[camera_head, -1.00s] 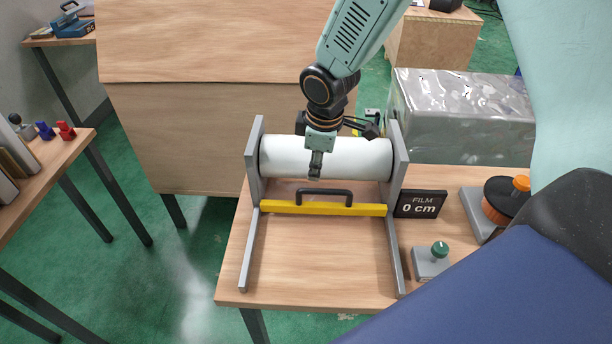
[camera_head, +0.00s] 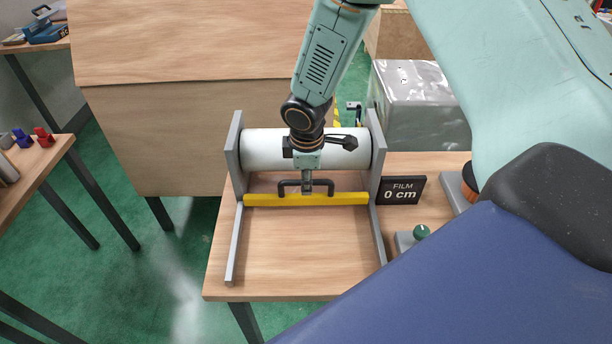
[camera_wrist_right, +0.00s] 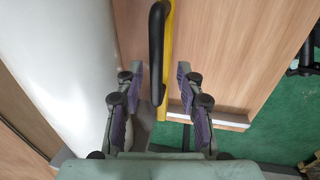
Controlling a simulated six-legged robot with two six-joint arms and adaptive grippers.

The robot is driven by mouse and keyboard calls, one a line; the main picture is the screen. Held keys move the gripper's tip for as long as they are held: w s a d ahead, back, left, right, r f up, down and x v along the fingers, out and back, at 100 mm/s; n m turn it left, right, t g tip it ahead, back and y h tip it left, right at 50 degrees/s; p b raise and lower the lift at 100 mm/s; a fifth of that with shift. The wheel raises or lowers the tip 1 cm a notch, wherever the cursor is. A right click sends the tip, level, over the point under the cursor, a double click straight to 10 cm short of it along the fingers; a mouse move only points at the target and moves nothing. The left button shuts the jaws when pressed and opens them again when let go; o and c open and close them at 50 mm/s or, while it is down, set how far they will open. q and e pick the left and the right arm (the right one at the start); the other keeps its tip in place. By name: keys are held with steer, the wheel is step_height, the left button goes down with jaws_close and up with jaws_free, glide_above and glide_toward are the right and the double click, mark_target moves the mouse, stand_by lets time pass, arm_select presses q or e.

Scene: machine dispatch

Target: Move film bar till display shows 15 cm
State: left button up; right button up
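The yellow film bar (camera_head: 345,198) with its black handle (camera_head: 287,183) lies across the frame in front of the white film roll (camera_head: 262,150). The display (camera_head: 402,190) at the right reads "FILM 0 cm". My right gripper (camera_head: 307,188) points down at the middle of the handle. In the right wrist view, its two purple-padded fingers (camera_wrist_right: 157,85) are spread apart, with the black handle (camera_wrist_right: 156,50) lined up between them and a gap on each side. Whether the fingertips reach down past the handle is hard to tell. My left gripper is not in view.
Two grey rails (camera_head: 234,245) run toward the front table edge, with bare wood between them. A green-knobbed device (camera_head: 421,232) stands right of the rails. A wrapped silvery block (camera_head: 420,105) is behind right, and a wooden cabinet (camera_head: 150,130) behind left.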

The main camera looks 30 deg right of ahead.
steer(key=shift+r, duration=0.1)
steer(key=shift+w+d+f, duration=0.1)
steer(key=shift+w+f, duration=0.25)
steer(key=shift+w, duration=0.15)
steer(key=c, duration=0.4)
steer(key=shift+s+r, duration=0.25)
steer(key=shift+s, duration=0.05)
jaws_close()
steer(key=shift+w, duration=0.1)
